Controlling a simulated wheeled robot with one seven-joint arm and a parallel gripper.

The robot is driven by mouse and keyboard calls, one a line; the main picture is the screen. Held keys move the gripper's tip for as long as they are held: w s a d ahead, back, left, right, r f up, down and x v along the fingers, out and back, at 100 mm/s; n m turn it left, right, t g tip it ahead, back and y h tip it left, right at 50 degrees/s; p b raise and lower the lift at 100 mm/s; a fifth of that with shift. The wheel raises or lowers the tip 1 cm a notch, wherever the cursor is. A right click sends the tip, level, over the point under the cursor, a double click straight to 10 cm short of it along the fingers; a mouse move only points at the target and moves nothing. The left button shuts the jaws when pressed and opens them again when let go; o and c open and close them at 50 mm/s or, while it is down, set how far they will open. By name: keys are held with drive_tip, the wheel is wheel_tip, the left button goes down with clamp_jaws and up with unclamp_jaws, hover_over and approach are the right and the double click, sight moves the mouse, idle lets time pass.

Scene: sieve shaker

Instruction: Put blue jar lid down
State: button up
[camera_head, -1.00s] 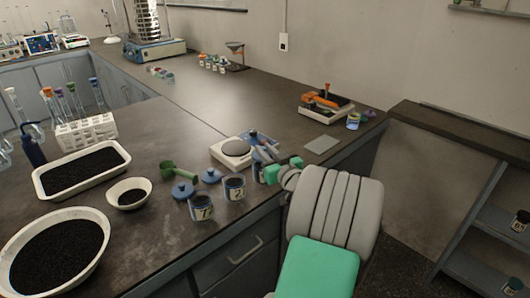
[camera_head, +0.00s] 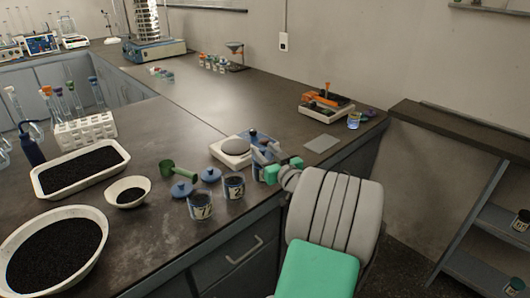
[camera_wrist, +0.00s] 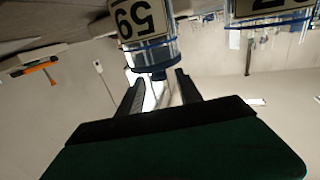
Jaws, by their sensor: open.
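A blue jar lid (camera_wrist: 152,68) with a dark knob sits at the end of the glass jar labelled 59 (camera_wrist: 148,30) in the upside-down wrist view. It appears to rest on the jar. Two more blue lids, a left one (camera_head: 182,190) and a right one (camera_head: 210,175), lie on the counter.
Two open jars, a left one (camera_head: 202,207) and one marked 2 (camera_head: 234,187), stand left of my gripper. A white scale (camera_head: 230,151) is close behind. A green scoop (camera_head: 180,170) lies left. A grey square plate (camera_head: 321,143) lies right, with free counter beyond.

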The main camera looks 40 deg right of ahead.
drive_tip(key=shift+r+p, duration=0.55)
drive_tip(key=shift+p, duration=0.1)
drive_tip(key=b+v, duration=0.1)
drive_tip(key=v, duration=1.1)
drive_tip(key=shift+a+f, duration=0.1)
drive_tip(key=shift+a, duration=0.05)
